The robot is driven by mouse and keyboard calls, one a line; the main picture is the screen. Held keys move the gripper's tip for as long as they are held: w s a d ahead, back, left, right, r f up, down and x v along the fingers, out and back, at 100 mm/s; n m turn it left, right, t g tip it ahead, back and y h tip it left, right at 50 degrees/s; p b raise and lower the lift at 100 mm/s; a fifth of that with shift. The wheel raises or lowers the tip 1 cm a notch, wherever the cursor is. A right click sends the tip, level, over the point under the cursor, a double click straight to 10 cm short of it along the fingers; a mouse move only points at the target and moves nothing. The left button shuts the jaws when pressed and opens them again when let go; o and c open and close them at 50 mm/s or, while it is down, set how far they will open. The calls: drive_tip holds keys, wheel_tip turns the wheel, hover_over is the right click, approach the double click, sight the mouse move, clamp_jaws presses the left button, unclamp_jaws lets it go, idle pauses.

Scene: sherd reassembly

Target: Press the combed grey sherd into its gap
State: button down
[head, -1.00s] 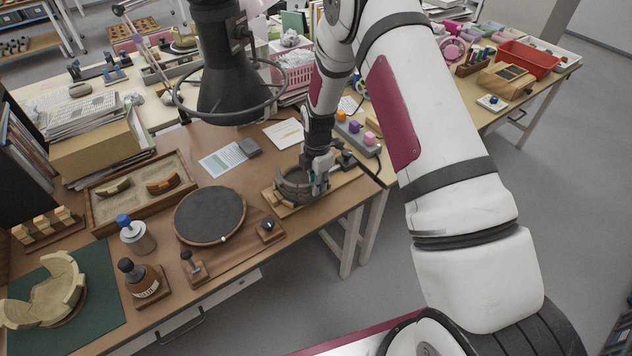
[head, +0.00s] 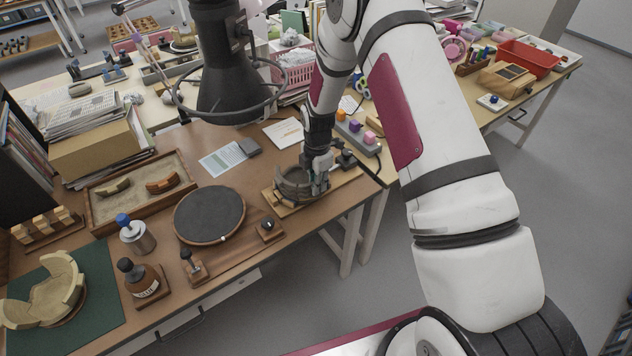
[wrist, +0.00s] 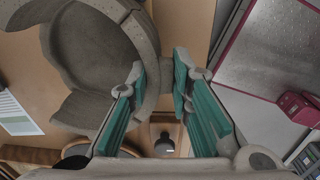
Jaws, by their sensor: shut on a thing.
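The grey vessel (head: 290,187) stands on a wooden board (head: 272,203) near the right end of the brown workbench. In the wrist view its curved wall and open inside (wrist: 95,55) fill the upper left. My gripper (head: 318,186) is down at the vessel's right side. In the wrist view its teal-padded fingers (wrist: 160,78) stand on either side of a grey wall piece (wrist: 151,52), the sherd, and are shut on it. The sherd lies in line with the vessel's ring. The fingers hide its lower part, and I cannot tell whether it is fully seated. Its combing is not clear.
A dark round turntable (head: 209,214) stands left of the vessel, with a small black-knobbed block (head: 268,231) in front. A sand tray (head: 140,192) with sherds, a brown glue bottle (head: 139,278) and a blue-capped bottle (head: 136,234) are further left. A grey block with coloured knobs (head: 358,138) is behind.

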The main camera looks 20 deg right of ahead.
drive_tip(key=shift+f, duration=0.1)
drive_tip(key=c, duration=1.4)
unclamp_jaws()
drive_tip(key=shift+o, duration=0.2)
wheel_tip(320, 180, up, 12)
drive_tip(key=shift+s, duration=0.2)
